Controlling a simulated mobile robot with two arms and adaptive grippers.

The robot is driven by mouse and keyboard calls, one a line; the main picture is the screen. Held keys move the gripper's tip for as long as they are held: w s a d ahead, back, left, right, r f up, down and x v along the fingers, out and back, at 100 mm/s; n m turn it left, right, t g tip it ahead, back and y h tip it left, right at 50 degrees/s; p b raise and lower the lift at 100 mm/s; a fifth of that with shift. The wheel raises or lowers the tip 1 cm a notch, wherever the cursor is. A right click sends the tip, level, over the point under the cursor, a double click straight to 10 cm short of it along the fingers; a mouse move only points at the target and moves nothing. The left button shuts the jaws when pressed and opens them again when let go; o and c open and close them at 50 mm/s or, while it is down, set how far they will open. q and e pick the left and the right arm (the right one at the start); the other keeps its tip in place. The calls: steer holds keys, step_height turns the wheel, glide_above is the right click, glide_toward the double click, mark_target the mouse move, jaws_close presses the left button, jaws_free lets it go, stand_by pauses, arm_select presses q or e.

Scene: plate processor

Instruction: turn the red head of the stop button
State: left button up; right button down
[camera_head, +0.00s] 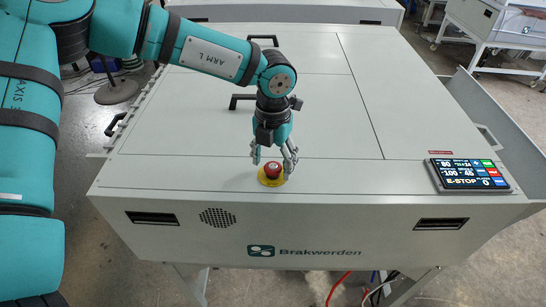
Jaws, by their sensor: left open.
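The stop button's red head (272,170) sits on a round yellow base (271,181) on the front top edge of the plate processor (240,134). My left gripper (272,165) points down from above, with its fingers spread on both sides of the red head. The fingertips are close to the head. I cannot tell whether they touch it. My right gripper does not show.
A display panel (467,174) reading E-STOP lies at the right of the processor's top. Black handles (243,97) stand on the lids behind my left gripper. The top between button and panel is clear. Red cables (336,289) hang below the front.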

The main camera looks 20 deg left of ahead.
arm_select(q)
steer(key=shift+f, duration=0.15)
steer(key=c, duration=1.2)
steer(key=shift+f+m+b, duration=0.2)
steer(key=shift+m+b, duration=1.1)
steer(key=shift+b, duration=0.1)
steer(key=m+b, duration=0.2)
steer(key=shift+m, duration=0.4)
steer(key=shift+r+m+b, duration=0.15)
steer(key=shift+m+b, duration=0.55)
steer(key=shift+m, duration=0.1)
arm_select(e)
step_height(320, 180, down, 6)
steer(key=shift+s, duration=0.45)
arm_select(q)
steer(key=shift+s, duration=0.1)
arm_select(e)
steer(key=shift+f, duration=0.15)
arm_select(q)
steer(key=o, duration=1.2)
